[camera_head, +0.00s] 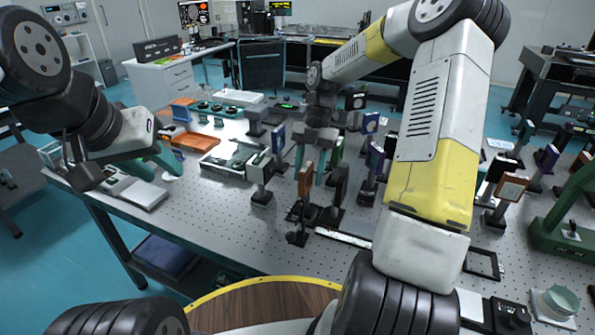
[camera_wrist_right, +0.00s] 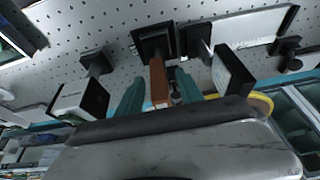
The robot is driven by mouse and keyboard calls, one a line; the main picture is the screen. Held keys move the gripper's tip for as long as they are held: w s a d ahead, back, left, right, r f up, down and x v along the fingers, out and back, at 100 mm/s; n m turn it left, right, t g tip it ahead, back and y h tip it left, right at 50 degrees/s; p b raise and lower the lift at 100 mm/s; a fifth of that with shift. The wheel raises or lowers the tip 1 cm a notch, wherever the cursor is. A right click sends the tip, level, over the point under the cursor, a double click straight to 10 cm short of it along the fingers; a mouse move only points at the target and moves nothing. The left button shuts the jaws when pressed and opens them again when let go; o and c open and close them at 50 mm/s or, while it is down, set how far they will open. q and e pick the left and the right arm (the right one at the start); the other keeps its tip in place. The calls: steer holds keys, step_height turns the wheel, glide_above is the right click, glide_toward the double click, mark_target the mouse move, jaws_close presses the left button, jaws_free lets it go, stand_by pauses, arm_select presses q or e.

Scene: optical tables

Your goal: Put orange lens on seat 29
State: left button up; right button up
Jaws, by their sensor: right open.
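The orange lens (camera_head: 305,179), a thin upright orange-brown plate on a dark mount, stands on the optical table. My right gripper (camera_head: 310,168) points down over it, with its teal fingers on either side. In the right wrist view, the orange lens (camera_wrist_right: 158,84) lies between the two open fingers (camera_wrist_right: 160,92), nearer the one at right; I cannot tell whether either touches it. My left gripper (camera_head: 165,160) is over the table's left part, its fingers seen side-on and overlapping. I cannot make out a number 29 on any seat.
Several mounted optics crowd close by, including a dark plate (camera_head: 340,184) and a blue-framed one (camera_head: 375,160). A framed orange plate (camera_head: 512,187) stands at right, near a green stand (camera_head: 560,235). Bare perforated table (camera_head: 205,210) lies front left.

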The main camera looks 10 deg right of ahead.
steer(key=v, duration=0.9)
steer(key=shift+s+a+r, duration=0.1)
steer(key=shift+s+a, duration=0.1)
steer(key=s+a+r+m+t, duration=0.1)
steer(key=s+r+m+t, duration=0.4)
steer(key=s+m, duration=0.5)
steer(key=s+a+r+m+t, duration=0.1)
steer(key=s+r+m+t, duration=0.4)
steer(key=s+m, duration=0.6)
steer(key=m, duration=0.7)
steer(key=shift+a+m, duration=0.3)
steer(key=shift+s, duration=0.1)
